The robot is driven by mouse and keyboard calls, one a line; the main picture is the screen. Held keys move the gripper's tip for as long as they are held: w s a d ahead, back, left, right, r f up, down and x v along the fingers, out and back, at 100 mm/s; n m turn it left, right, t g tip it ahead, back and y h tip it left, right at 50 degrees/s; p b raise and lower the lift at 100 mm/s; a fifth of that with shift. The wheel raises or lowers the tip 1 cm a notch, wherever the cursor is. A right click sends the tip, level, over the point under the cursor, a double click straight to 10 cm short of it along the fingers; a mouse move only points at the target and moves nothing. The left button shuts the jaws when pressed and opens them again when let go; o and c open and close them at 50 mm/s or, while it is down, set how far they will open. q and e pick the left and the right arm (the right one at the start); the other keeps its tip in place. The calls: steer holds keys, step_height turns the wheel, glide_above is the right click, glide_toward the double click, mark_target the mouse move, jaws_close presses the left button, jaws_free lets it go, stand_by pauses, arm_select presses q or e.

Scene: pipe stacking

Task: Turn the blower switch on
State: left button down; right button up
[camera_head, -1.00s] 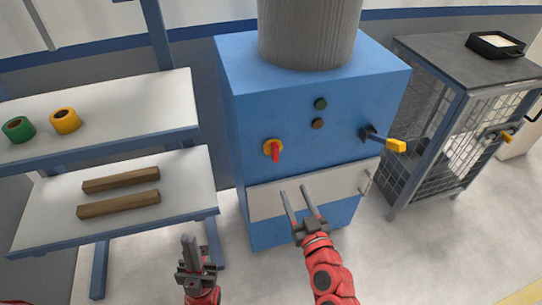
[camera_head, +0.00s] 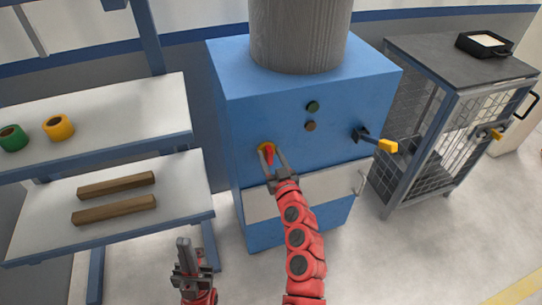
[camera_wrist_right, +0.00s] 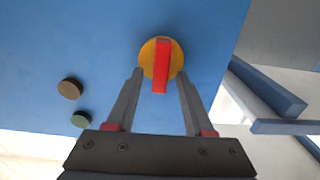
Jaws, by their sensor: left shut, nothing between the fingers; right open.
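The blower is a blue cabinet (camera_head: 330,95) with a grey cylinder (camera_head: 300,35) on top. Its rotary switch (camera_head: 266,150) has a red handle on a yellow disc, on the front face at left. In the right wrist view the red handle (camera_wrist_right: 161,66) stands in line with the fingers. My right gripper (camera_head: 270,158) is open, with its fingertips at the disc's edges, one on each side of the red handle; it also shows in the right wrist view (camera_wrist_right: 160,85). Whether they touch the disc I cannot tell. My left gripper (camera_head: 184,243) is shut and empty, low between shelf and cabinet.
A green button (camera_head: 312,107) and a brown button (camera_head: 310,126) sit right of the switch. A yellow-ended lever (camera_head: 386,146) juts out further right. A shelf (camera_head: 180,225) with tape rolls and wooden bars stands left, and a mesh cage (camera_head: 440,140) stands right.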

jaws_close()
steer(key=shift+m, duration=0.3)
stand_by(0.3)
steer(key=m, duration=0.1)
steer(key=m+b, duration=0.1)
steer(key=m, duration=0.1)
steer(key=shift+w+d, duration=0.1)
steer(key=shift+d, duration=0.15)
steer(key=m, duration=0.4)
steer(key=f+m+b, duration=0.1)
steer(key=m, duration=0.4)
steer(key=d+m, duration=0.1)
steer(key=m, duration=0.4)
steer(key=shift+w+f, duration=0.15)
steer(key=shift+m, duration=0.3)
